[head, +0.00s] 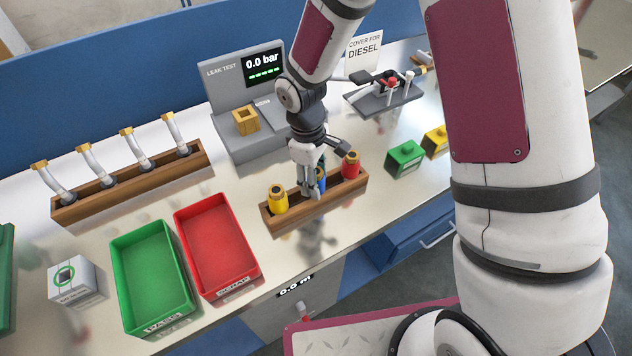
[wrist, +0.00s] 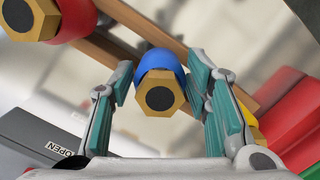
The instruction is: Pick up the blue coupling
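The blue coupling (head: 321,181) stands in the middle of a wooden rack, mostly hidden by my gripper (head: 311,188) in the head view. In the wrist view the blue coupling (wrist: 160,62), with its brass hex end facing the camera, lies between the two fingers of my gripper (wrist: 160,76). The fingers are apart, one on each side of it. The right finger looks very close to it; I cannot tell if it touches. A small gap shows on the left.
The wooden rack (head: 333,198) also holds a yellow coupling (head: 277,201) on the left and a red coupling (head: 351,164) on the right. A red tray (head: 240,250) and a green tray (head: 119,247) are to the left. The leak test stand (head: 226,98) is behind.

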